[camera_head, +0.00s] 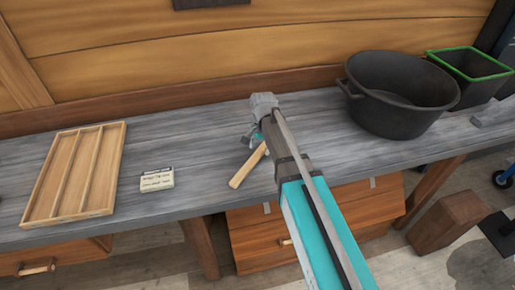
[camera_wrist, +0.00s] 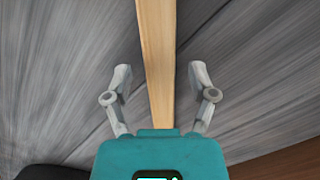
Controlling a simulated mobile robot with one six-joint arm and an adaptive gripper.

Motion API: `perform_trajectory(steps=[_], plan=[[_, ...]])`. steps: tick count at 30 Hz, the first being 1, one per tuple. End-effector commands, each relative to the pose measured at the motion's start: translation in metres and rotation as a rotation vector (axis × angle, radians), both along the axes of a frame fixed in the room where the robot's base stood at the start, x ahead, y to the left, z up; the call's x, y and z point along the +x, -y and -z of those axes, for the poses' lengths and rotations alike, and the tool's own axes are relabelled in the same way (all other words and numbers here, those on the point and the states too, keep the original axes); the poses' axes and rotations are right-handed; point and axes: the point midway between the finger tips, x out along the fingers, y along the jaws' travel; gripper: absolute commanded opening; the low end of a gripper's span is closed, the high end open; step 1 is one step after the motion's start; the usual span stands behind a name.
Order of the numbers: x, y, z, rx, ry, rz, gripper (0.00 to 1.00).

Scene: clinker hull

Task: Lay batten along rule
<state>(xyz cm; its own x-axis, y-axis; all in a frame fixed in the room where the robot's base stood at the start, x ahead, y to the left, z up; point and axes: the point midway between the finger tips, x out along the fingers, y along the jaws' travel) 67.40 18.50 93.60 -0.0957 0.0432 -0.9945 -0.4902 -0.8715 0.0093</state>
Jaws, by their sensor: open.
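A light wooden batten (camera_head: 246,168) lies on the grey bench, slanting, with its far end hidden behind my gripper in the head view. In the wrist view the batten (camera_wrist: 157,50) runs up from my palm to the top edge, between my two fingers. My gripper (camera_wrist: 160,76) is open, with one finger on each side of the batten and a gap on both sides. In the head view my gripper (camera_head: 254,135) is low over the bench and partly hidden by my arm. I cannot make out a rule in either view.
A shallow wooden tray (camera_head: 50,186) with long compartments lies at the left of the bench, beside a small written card (camera_head: 157,179). A black pot (camera_head: 395,95) and a green-rimmed bin (camera_head: 475,75) stand at the right. The bench (camera_head: 200,145) is clear between card and gripper.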

Motion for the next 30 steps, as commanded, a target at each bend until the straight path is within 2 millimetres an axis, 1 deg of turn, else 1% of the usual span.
perform_trajectory(steps=[1,30], plan=[[0.001,0.000,-0.007,0.000,0.000,0.000,0.73],[0.008,0.003,-0.086,0.000,0.000,-0.001,0.73]])
